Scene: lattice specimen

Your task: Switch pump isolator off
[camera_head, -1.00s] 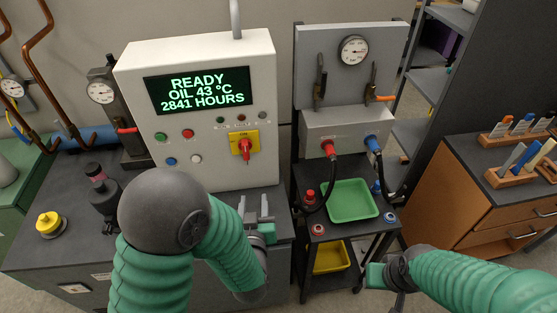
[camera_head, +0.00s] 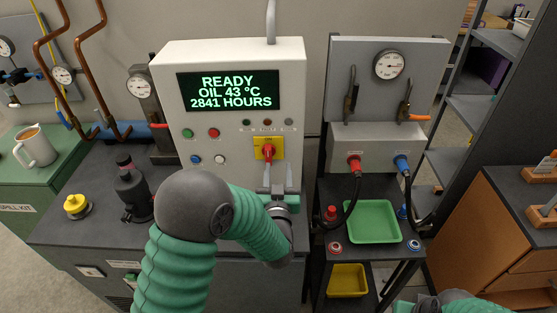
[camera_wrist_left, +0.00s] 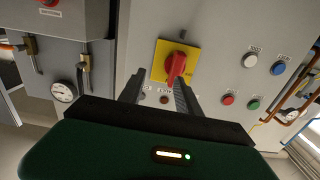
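The pump isolator is a red rotary handle (camera_head: 268,152) on a yellow plate (camera_head: 258,143), low on the right of the white control panel (camera_head: 170,110). In the head view the handle points roughly upright. My left gripper (camera_head: 278,177) is just below it, fingers apart and pointing at the panel. In the left wrist view the red handle (camera_wrist_left: 176,66) shows between and just beyond the two open fingertips (camera_wrist_left: 160,82); I cannot tell whether they touch it. My right gripper (camera_head: 415,306) is only partly in view at the bottom edge.
The panel display (camera_head: 228,90) reads READY, OIL 43 °C, 2841 HOURS. Several buttons sit left of the isolator. To the right stands a cart with a green tray (camera_head: 372,240) and hoses.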

